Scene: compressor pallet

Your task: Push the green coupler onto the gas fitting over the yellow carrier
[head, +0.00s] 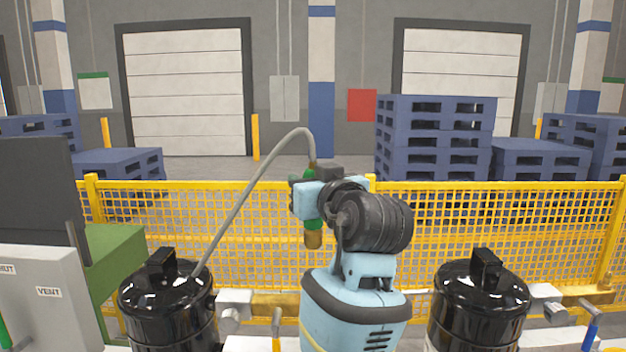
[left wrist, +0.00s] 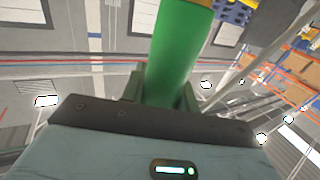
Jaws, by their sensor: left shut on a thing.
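The green coupler (head: 314,225) hangs upright in the head view, with a brass-coloured lower end and a grey hose rising from its top. It also shows large in the left wrist view (left wrist: 176,55), between the fingers. My left gripper (head: 307,197) is shut on it, in front of the yellow mesh fence and well above the pipework. In the left wrist view the left gripper (left wrist: 162,90) has a finger on each side of the coupler. The yellow carrier and its gas fitting cannot be picked out with certainty. My right gripper is not in view.
Black compressors stand at left (head: 168,305) and right (head: 478,303). A grey panel marked VENT (head: 48,292) is far left.

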